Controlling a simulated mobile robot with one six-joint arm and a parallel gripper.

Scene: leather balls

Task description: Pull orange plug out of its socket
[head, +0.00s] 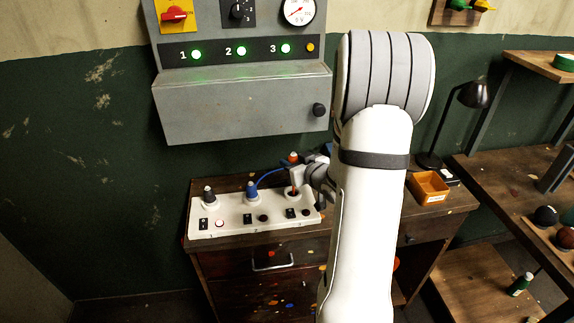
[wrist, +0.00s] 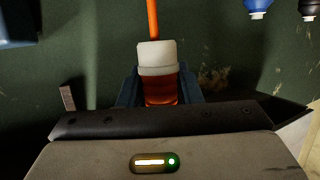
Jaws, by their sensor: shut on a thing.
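My gripper (head: 295,160) is shut on the orange plug (head: 293,156) above the right end of the white socket strip (head: 232,225). In the wrist view the plug (wrist: 160,88) sits between my gripper's dark blue fingers (wrist: 159,90), with a white collar and a thin orange part beyond it. In the head view the plug is higher than the other plugs. The blue plug (head: 251,189) and black plug (head: 208,195) stand upright in the strip.
The strip lies on a wooden cabinet (head: 225,186) against a green wall. A grey control box (head: 240,105) with three lit green lamps hangs above. An orange bin (head: 428,187) and a black desk lamp (head: 472,95) are on the right. My arm hides part of the cabinet.

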